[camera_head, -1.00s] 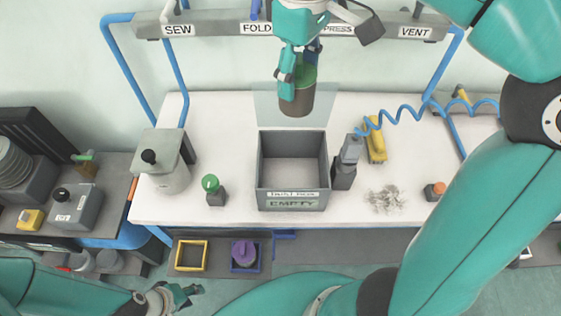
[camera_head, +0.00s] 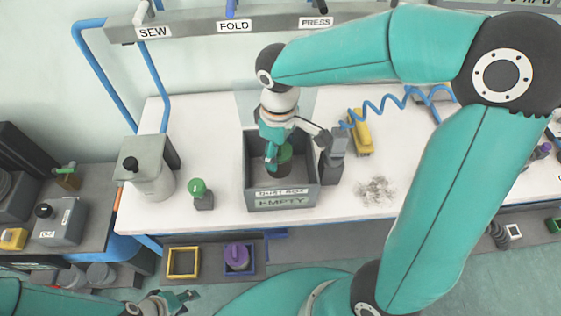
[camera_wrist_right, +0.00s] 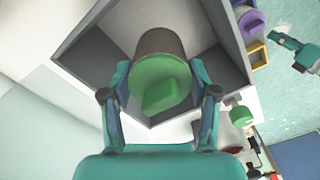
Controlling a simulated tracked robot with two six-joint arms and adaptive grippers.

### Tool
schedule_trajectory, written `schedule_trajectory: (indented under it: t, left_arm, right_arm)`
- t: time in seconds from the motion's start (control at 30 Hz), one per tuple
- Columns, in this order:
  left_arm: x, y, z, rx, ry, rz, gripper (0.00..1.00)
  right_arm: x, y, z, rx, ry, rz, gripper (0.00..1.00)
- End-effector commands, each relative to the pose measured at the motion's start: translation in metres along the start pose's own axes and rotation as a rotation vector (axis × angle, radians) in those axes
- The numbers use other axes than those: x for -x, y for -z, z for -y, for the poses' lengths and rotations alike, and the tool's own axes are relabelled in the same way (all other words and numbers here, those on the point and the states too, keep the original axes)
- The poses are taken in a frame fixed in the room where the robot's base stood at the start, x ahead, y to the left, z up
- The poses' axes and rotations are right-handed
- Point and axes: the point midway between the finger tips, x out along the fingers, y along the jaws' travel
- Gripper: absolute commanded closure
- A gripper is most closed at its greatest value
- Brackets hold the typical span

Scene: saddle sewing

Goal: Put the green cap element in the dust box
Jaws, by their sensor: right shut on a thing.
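The green cap element (camera_wrist_right: 160,83) is a dark brown cylinder with a green top. My right gripper (camera_head: 276,155) is shut on it and holds it inside the opening of the grey dust box (camera_head: 282,201), which is labelled "DUST BOX" and "EMPTY". The green top of the cap element (camera_head: 284,153) also shows in the head view, partly hidden by the gripper. In the right wrist view both fingers of the right gripper (camera_wrist_right: 160,85) press on its sides, with the box walls around it. My left gripper (camera_head: 182,299) is at the lower left, away from the table, its fingers apart.
A small green-topped item (camera_head: 201,194) and a grey canister (camera_head: 147,170) stand left of the box. A grey device (camera_head: 334,155) stands close against its right side, with a yellow tool (camera_head: 360,132) and grey debris (camera_head: 376,190) further right. An overhead bar (camera_head: 200,27) crosses behind.

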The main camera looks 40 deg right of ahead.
Motion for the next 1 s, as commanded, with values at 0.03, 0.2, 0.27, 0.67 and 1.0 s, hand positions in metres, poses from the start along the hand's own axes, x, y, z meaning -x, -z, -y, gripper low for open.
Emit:
schedule_trajectory:
  t: [0.03,0.2,0.27,0.67,1.0]
  left_arm:
    - [0.000,0.000,0.000,0.000,0.000,0.000,0.60]
    - [0.000,0.000,0.000,0.000,0.000,0.000,0.60]
    - [0.000,0.000,0.000,0.000,0.000,0.000,0.60]
    - [0.001,0.000,0.000,0.000,0.000,0.000,0.60]
    - [-0.002,0.000,0.001,0.000,0.000,0.000,0.60]
  right_arm:
    - [-0.007,0.000,0.000,0.000,0.001,0.002,0.76]
    - [-0.018,0.001,0.000,0.003,-0.001,0.001,0.76]
    - [-0.024,0.001,0.000,0.003,0.000,0.001,0.76]
    - [-0.057,0.002,0.000,0.004,-0.001,-0.002,0.76]
    - [-0.059,0.002,0.000,0.004,-0.001,-0.001,0.25]
